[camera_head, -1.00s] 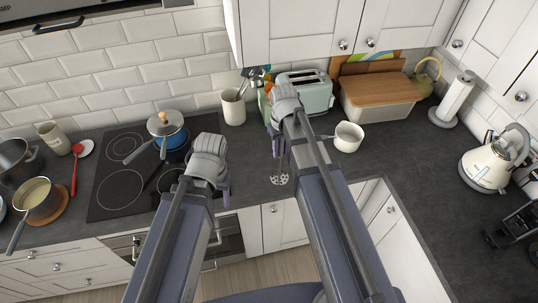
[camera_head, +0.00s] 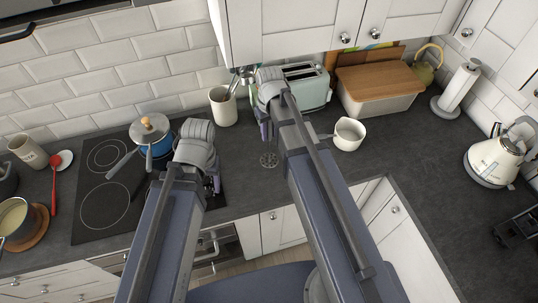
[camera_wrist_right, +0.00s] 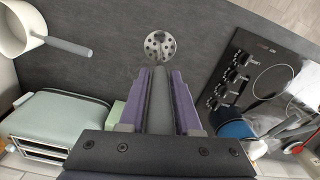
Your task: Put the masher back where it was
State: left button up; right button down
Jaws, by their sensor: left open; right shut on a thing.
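The masher's round perforated metal head (camera_head: 269,160) hangs just over or at the dark worktop; the gap, if any, cannot be told. In the right wrist view the masher (camera_wrist_right: 161,45) shows its head beyond the fingertips, with its grey handle between the purple fingers. My right gripper (camera_head: 266,128) is shut on that handle. My left gripper (camera_head: 214,184) is open and empty, near the hob's right edge. A cream utensil crock (camera_head: 223,107) stands by the wall, left of my right gripper, with utensils partly visible behind my wrist.
A mint toaster (camera_head: 306,88) stands right of my right gripper, and a small white saucepan (camera_head: 348,134) in front of it. A blue pan (camera_head: 152,140) sits on the black hob (camera_head: 105,206).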

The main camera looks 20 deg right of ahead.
aim_at(269, 140)
notch_tip(269, 140, down, 4)
jog(key=shift+w+r+b, duration=0.1)
jog(key=shift+r+b, duration=0.05)
jog(key=shift+b, duration=1.1)
jog(key=shift+f+b, duration=0.4)
jog(key=shift+b, duration=0.05)
pick_arm(q)
notch_tip(269, 140, down, 4)
jog(key=shift+f, duration=0.2)
pick_arm(e)
jog(key=shift+r, duration=0.1)
pick_arm(q)
notch_tip(269, 140, down, 4)
jog(key=b, duration=0.3)
jog(key=shift+r, duration=0.15)
pick_arm(e)
notch_tip(269, 140, down, 4)
jog(key=shift+r, duration=0.1)
pick_arm(q)
jog(key=shift+b, duration=0.3)
pick_arm(e)
jog(key=shift+f, duration=0.2)
jog(key=c, duration=0.6)
grip_release()
jog(key=shift+r, duration=0.1)
jog(key=shift+r, duration=0.1)
